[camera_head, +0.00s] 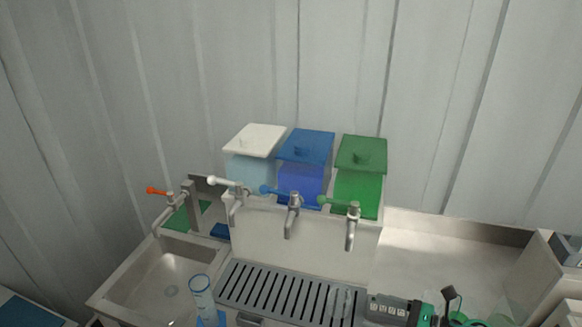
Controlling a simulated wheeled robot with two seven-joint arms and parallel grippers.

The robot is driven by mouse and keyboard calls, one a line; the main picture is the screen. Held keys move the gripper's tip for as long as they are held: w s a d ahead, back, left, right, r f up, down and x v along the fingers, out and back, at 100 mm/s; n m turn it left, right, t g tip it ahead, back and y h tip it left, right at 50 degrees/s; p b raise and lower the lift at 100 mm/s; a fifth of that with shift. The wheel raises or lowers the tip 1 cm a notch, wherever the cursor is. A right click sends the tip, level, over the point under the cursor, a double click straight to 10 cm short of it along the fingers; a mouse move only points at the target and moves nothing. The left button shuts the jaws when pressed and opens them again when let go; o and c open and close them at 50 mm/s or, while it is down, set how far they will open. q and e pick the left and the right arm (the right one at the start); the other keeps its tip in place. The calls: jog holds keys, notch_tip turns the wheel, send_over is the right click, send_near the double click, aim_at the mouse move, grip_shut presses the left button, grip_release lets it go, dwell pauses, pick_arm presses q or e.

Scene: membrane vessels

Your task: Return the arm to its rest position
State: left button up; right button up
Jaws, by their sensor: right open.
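My right gripper (378,308) shows at the bottom edge, right of centre, as a grey and green body cut off by the frame. It is open, with no object seen in it, and lies at the right end of the slotted drain grate (285,292). A clear, faint object (343,302) shows just left of it on the grate; I cannot tell exactly what it is. My left gripper is not in view.
White (255,140), blue (306,146) and green (361,153) lidded tanks stand behind several taps. A sink (160,280) with a red-handled tap (185,200) and a clear blue-tinted cylinder (201,296) are left. The counter (430,250) at right is largely clear.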

jog(key=s+d+f+n+g+h, duration=0.15)
jog(key=s+f+n+h, duration=0.4)
jog(key=s+n, duration=0.7)
jog(key=s+d+f+n+g+h, duration=0.1)
jog(key=s+f+n+g+h, duration=0.2)
jog(key=s+n+h, duration=0.95)
notch_tip(320, 180, down, 37)
jog(key=w+n+g+y+b, duration=0.2)
jog(key=n+y+b, duration=0.2)
jog(key=b, duration=0.2)
pick_arm(q)
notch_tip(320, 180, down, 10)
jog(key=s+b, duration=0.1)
jog(key=b, duration=0.3)
pick_arm(e)
jog(key=s+d+f, duration=0.1)
jog(key=s+f, duration=0.8)
jog(key=f, duration=0.2)
jog(key=s+d+f, duration=0.2)
jog(key=s+f, duration=0.7)
jog(key=f, duration=0.3)
jog(key=shift+s+d+f+g, duration=0.2)
jog(key=shift+s+f+g, duration=0.05)
jog(key=shift+s+g, duration=0.1)
